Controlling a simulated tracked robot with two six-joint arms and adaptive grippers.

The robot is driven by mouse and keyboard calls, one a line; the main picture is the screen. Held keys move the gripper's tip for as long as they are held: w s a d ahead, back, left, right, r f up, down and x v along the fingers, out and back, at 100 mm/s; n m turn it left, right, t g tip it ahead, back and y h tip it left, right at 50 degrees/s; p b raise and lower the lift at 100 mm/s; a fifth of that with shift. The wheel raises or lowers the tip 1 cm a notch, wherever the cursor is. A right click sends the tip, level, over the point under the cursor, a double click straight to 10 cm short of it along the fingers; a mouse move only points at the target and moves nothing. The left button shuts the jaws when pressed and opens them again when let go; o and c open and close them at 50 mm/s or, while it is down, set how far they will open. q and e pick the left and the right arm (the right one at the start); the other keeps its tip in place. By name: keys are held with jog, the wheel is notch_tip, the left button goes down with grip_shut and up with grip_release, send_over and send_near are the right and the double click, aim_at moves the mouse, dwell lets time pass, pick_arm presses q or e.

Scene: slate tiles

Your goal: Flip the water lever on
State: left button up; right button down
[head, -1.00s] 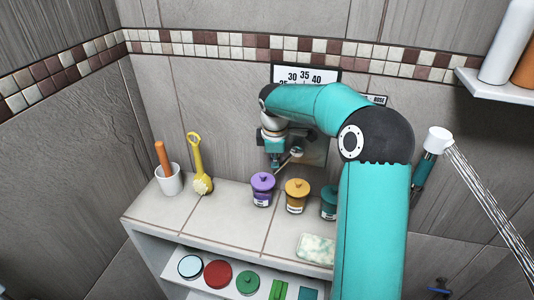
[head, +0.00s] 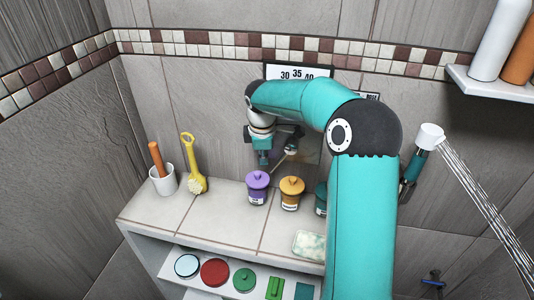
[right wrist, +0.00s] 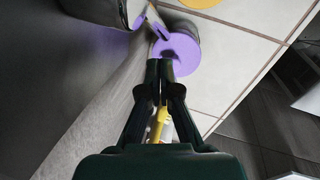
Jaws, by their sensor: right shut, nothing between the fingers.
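A metal wall plate (head: 309,150) is partly hidden behind my right arm. A thin lever with a pale round end (head: 291,149) shows in front of it, just right of my right gripper; I cannot tell whether they touch. My right gripper (head: 264,160) points down above the purple jar, shut and empty. In the right wrist view its dark fingertips (right wrist: 160,64) are closed, with the purple jar (right wrist: 177,52) beyond them. A dark rounded fitting (right wrist: 103,10) is at the top left there. A shower head (head: 431,137) is spraying water. My left gripper is not in view.
The purple jar (head: 257,189), an orange jar (head: 291,194) and a teal jar (head: 320,199) stand on the tiled ledge (head: 222,210). A soap bar (head: 309,243), yellow brush (head: 194,165) and white cup (head: 163,181) are there too.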

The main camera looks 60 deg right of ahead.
jog(key=shift+w+a+r, duration=0.45)
jog(key=shift+w+r, duration=0.05)
jog(key=shift+r, duration=0.15)
jog(key=shift+w+a+r, duration=0.4)
jog(key=shift+w+r, duration=0.05)
jog(key=shift+r, duration=0.15)
jog(key=w+v, duration=0.1)
jog(key=v, duration=0.7)
jog(key=shift+a+r, duration=0.3)
jog(key=shift+s, duration=0.1)
